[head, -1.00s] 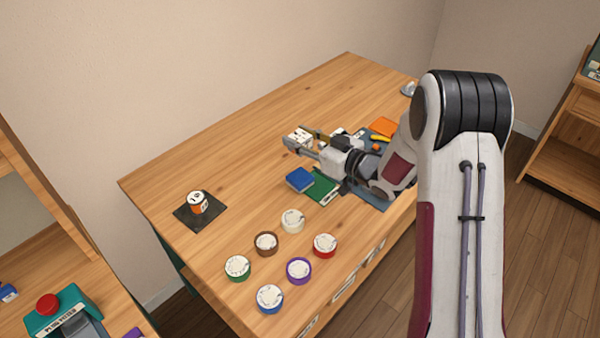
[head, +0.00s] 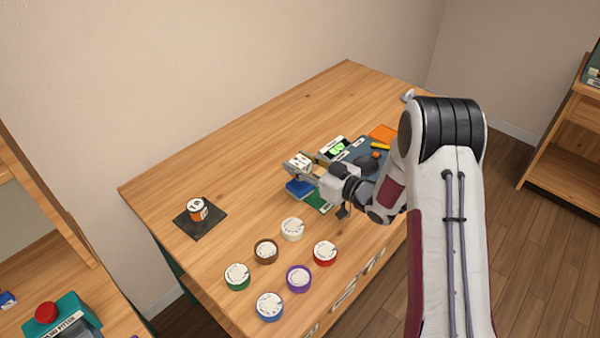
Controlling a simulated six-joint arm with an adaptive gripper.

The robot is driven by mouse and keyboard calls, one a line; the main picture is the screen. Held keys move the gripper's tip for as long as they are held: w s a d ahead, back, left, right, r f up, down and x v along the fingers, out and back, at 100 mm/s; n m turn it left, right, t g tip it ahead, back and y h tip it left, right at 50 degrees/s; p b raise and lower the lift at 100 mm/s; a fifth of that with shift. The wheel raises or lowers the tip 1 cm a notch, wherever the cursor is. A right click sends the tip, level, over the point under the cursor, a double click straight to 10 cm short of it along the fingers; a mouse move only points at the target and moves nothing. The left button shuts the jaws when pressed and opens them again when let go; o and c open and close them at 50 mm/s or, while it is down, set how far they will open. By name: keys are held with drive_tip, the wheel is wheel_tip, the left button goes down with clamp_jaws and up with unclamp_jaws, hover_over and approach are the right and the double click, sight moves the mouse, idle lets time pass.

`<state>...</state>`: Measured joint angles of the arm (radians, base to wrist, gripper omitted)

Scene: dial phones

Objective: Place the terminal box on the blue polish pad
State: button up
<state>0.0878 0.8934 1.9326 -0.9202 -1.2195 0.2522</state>
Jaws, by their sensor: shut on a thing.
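The terminal box (head: 298,160), a small white block with dark spots on top, is at the tips of my gripper (head: 300,165). My gripper is shut on it and reaches in from the right. The blue polish pad (head: 298,189), a flat blue square, lies on the table just below the box in the picture, partly covered by the gripper. The box appears above the pad and apart from it; the exact height is hard to tell.
A green pad (head: 317,200) lies beside the blue one. Several round dials, such as a white one (head: 292,229), stand nearer on the table (head: 230,170). An orange-and-white can (head: 198,210) is on a dark mat at left. A blue-grey mat (head: 372,160) lies behind my gripper.

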drive_tip(key=shift+f, duration=0.1)
drive_tip(key=shift+f, duration=1.75)
drive_tip(key=shift+f, duration=0.2)
drive_tip(key=o, duration=1.1)
drive_tip(key=shift+r, duration=0.2)
drive_tip(key=shift+v, duration=6.05)
